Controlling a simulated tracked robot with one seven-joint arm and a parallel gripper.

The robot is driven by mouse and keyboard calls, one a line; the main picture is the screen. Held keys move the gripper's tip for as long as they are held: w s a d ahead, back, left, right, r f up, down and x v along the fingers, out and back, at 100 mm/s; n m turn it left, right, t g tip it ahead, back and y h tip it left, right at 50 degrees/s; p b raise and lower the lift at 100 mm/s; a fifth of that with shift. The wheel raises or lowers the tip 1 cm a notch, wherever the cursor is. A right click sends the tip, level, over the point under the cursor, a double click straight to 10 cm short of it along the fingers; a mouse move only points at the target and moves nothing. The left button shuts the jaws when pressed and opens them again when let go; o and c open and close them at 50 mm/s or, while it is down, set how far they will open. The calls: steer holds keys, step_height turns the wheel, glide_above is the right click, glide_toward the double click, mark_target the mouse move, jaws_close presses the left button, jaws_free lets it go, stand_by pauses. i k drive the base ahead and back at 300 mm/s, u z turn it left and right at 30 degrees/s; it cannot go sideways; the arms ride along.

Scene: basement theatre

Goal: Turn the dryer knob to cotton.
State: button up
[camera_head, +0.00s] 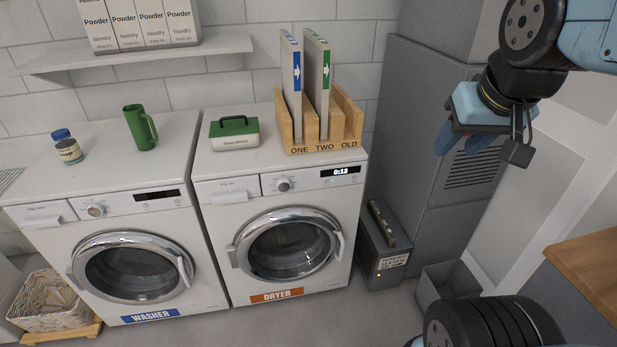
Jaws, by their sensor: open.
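The dryer (215,250) is a white front-loader with an orange "DRYER" label below its round door. Its knob (284,184) is a small round dial on the upper front panel, left of a dark display (341,172) reading what looks like 0:12. The knob's markings are too small to read, so its setting cannot be told. My gripper (468,141) is at the upper right, in front of the grey cabinet, well right of the knob and apart from it. Its blue fingers are open and no object shows between them.
The washer (60,234) stands left of the dryer. On the dryer top are a wooden rack (354,120) with two upright panels and a green-lidded box (235,142). A grey metal box (382,248) stands right of the dryer. The floor before the dryer looks clear.

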mark_target(283, 185)
steer(key=z, duration=1)
steer(key=k, duration=1.5)
steer(key=u, duration=0.35)
steer(key=i, duration=1)
